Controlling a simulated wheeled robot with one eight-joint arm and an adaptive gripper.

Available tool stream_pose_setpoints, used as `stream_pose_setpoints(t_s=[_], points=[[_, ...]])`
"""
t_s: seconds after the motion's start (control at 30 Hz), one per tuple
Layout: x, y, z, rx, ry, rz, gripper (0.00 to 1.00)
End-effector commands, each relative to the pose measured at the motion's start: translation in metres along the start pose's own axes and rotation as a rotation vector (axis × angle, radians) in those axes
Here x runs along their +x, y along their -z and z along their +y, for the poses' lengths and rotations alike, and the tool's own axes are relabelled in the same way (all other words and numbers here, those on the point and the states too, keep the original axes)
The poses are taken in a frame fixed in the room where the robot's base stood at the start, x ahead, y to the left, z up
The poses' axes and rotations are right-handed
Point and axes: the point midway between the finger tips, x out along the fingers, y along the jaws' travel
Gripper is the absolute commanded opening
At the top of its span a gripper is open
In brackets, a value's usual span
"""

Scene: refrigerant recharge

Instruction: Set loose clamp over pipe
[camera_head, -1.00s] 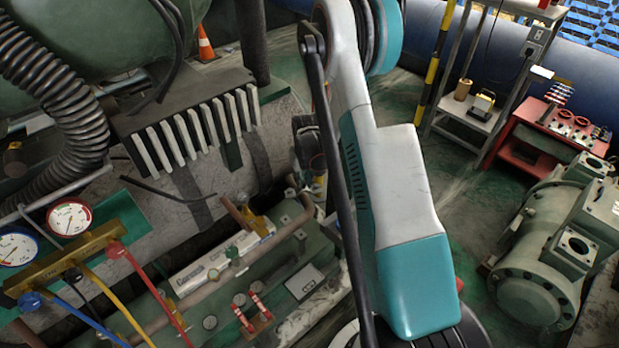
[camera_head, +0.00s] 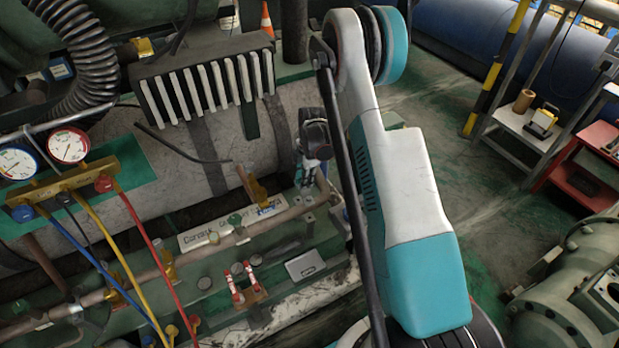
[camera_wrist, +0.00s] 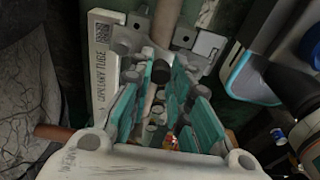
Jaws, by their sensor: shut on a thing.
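My gripper (camera_head: 316,150) is partly behind my arm in the head view, just above the right end of the brown pipe (camera_head: 215,250). In the wrist view my gripper (camera_wrist: 165,115) has its teal fingers close together around a small object with an orange-yellow patch (camera_wrist: 172,141), probably the loose clamp; the fingers hide most of it. The pipe (camera_wrist: 164,35) runs away beyond the fingertips there. Whether the held object touches the pipe cannot be told. A brass fitting (camera_head: 259,190) on a short upright pipe stands left of my gripper.
The white label plate (camera_head: 230,226) lies along the pipe and also shows in the wrist view (camera_wrist: 103,70). A gauge manifold (camera_head: 62,186) with coloured hoses is at left. A finned block (camera_head: 205,85) stands behind.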

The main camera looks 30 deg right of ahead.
Motion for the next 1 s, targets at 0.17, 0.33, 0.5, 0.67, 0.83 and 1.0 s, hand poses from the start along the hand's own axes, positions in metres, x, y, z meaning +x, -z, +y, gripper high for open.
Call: stream_pose_setpoints(t_s=[0.17,0.33,0.5,0.67,0.83,1.0], points=[[0.005,0.003,0.002,-0.108,0.013,-0.001,0.00],[0.011,0.003,0.002,-0.127,0.015,-0.002,0.00],[0.026,0.001,0.002,-0.125,0.015,-0.002,0.00],[0.043,-0.001,0.002,-0.124,0.015,-0.002,0.00],[0.055,-0.002,0.002,-0.124,0.015,-0.002,0.00],[0.057,-0.003,0.002,-0.124,0.015,-0.002,0.00]])
